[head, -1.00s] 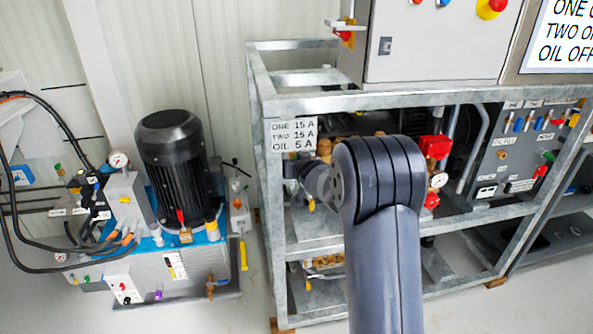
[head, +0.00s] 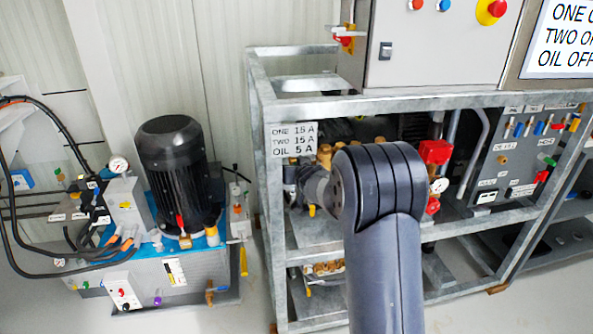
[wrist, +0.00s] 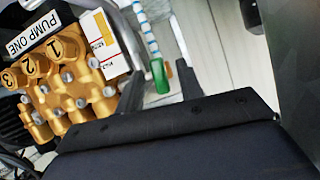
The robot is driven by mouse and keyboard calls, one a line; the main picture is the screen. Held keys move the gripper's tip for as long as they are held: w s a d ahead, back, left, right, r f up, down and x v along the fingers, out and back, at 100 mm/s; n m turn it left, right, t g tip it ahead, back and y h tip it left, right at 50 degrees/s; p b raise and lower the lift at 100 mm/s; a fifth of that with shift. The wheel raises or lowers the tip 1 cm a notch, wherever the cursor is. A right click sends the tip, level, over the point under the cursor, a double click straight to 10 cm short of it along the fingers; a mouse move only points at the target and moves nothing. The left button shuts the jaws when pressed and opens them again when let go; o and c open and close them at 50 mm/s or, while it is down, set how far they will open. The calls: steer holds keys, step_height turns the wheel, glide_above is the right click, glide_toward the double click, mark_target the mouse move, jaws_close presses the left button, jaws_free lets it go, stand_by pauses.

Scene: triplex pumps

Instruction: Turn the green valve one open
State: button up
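The green valve handle (wrist: 159,75) shows in the wrist view, at the lower end of a blue-and-white banded pipe, right of the brass pump labelled PUMP ONE (wrist: 62,75). My gripper (wrist: 158,84) is open, with one dark finger left of the green handle and one right of it. The handle appears between the fingertips, with a gap on both sides; I cannot tell how far it reaches in between them. In the head view my arm hides the gripper and the green valve; part of the brass pump (head: 325,156) shows above my wrist.
The pump sits inside a grey steel frame (head: 400,101), with posts and rails close around my arm. A grey control box (head: 440,45) is above. A red fitting with a gauge (head: 439,184) is right of my arm. A black motor unit (head: 172,165) stands left.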

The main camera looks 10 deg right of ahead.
steer(key=p+v, duration=0.1)
steer(key=v, duration=0.9)
steer(key=shift+s, duration=0.35)
steer(key=shift+r, duration=0.15)
steer(key=shift+c, duration=0.4)
